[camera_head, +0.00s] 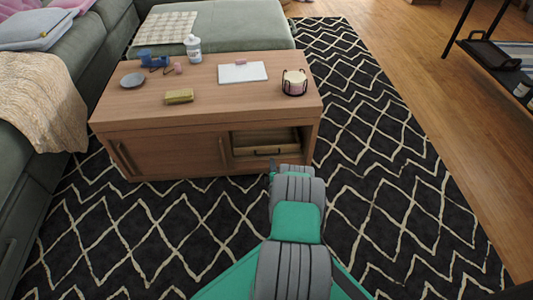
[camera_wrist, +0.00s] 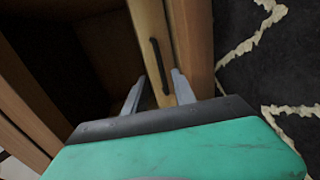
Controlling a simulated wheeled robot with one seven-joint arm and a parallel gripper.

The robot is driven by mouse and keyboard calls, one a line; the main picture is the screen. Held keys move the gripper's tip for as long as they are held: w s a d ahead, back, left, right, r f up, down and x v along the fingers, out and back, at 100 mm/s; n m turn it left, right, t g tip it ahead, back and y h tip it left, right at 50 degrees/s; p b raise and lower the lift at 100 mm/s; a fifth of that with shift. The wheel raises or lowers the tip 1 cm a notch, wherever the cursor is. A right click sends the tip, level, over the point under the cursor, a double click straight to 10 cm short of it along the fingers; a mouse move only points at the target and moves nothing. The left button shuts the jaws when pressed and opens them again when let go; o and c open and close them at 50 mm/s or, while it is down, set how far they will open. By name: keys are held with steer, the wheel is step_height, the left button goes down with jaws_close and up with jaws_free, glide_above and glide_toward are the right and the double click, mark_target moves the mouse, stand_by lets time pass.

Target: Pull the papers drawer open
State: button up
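The papers drawer (camera_head: 255,150) is a wooden drawer in the right compartment of the wooden coffee table (camera_head: 170,112). Its dark bar handle (camera_head: 267,152) shows on the front in the head view. In the wrist view the drawer front (camera_wrist: 159,30) runs up the picture, with the handle (camera_wrist: 156,62) on it. My gripper (camera_wrist: 158,77) is open, its two fingers apart on either side of the handle's lower end in the picture. I cannot tell whether they touch anything. In the head view my arm hides most of the gripper.
On the tabletop are a candle holder (camera_head: 294,83), a clipboard (camera_head: 242,72), a yellow block (camera_head: 179,96), a grey dish (camera_head: 132,80) and a white bottle (camera_head: 193,47). A green sofa (camera_head: 100,40) stands left and behind. The patterned rug (camera_head: 390,190) is clear to the right.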

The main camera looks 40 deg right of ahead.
steer(key=b+x, duration=0.2)
steer(key=x, duration=0.1)
steer(key=b+x, duration=0.2)
steer(key=x, duration=0.2)
steer(key=shift+d+f+b, duration=0.25)
steer(key=shift+d+b, duration=0.05)
steer(key=shift+d, duration=0.15)
steer(key=shift+c, duration=0.4)
jaws_close()
steer(key=shift+a, duration=0.1)
stand_by(0.4)
